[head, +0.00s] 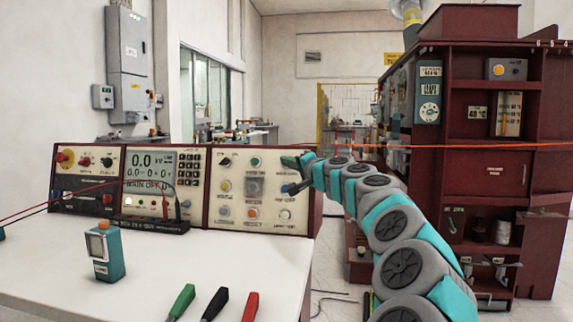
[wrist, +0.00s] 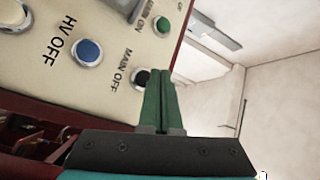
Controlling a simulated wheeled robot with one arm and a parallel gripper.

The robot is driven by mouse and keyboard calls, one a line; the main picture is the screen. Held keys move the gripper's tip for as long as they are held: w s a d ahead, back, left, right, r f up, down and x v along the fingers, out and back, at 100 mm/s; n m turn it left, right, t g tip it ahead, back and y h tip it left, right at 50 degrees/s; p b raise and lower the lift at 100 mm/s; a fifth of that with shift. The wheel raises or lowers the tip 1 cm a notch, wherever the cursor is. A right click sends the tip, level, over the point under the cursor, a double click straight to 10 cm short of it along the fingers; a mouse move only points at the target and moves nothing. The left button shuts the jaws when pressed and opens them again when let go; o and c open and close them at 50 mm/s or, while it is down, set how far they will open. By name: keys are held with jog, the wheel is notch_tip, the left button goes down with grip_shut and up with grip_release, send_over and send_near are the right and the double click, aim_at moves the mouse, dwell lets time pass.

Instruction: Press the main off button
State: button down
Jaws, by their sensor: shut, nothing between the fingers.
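The main off button (wrist: 141,78) is a round black button in a metal ring on the beige control panel, labelled MAIN OFF in the wrist view. The fingers cover its right edge there. My gripper (wrist: 158,73) has green fingers pressed together with nothing between them. The fingertips overlap the button's edge in view; I cannot tell whether they touch it. In the head view my gripper (head: 287,162) is at the panel's upper right, and the main off button is hidden behind it.
The green MAIN ON button (wrist: 161,26) and the blue HV OFF button (wrist: 88,52) are close by on the panel (head: 232,225). A teal handheld device (head: 106,255) and several coloured-handled tools (head: 215,303) are on the white table (head: 60,285). A dark red cabinet (head: 500,100) stands at right.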

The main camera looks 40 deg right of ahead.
jog(key=shift+s+a+r, duration=0.25)
jog(key=shift+s+a, duration=0.45)
jog(key=shift+a, duration=0.15)
jog(key=shift+s+a+r, duration=0.2)
jog(key=shift+s+a, duration=0.5)
jog(key=shift+a, duration=0.1)
